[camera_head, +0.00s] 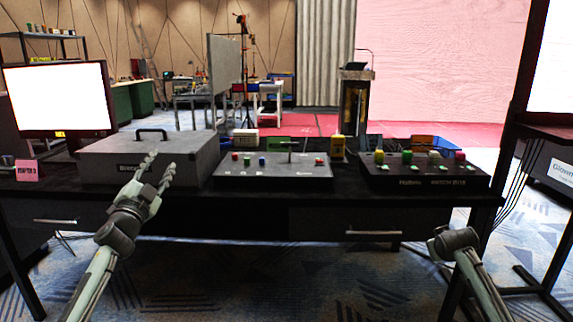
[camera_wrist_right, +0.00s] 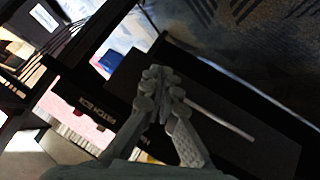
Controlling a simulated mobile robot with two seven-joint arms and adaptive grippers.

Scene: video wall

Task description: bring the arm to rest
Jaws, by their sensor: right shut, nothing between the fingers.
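My left gripper (camera_head: 160,170) is in the head view, in front of the grey case at the left of the table. Its two fingers point up and stand apart, with nothing between them. My right arm (camera_head: 453,245) comes in at the lower right of the head view, in front of the table's edge. Its fingers cannot be made out there. In the right wrist view my right gripper (camera_wrist_right: 158,75) has its fingers together and empty, with the dark table front behind it.
The black table (camera_head: 270,196) carries a grey case (camera_head: 110,165) with a handle, a grey button panel (camera_head: 265,172) and a black switch box (camera_head: 425,181). A monitor (camera_head: 58,97) is at the left. A dark stand (camera_head: 545,130) is at the right. Carpet shows below.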

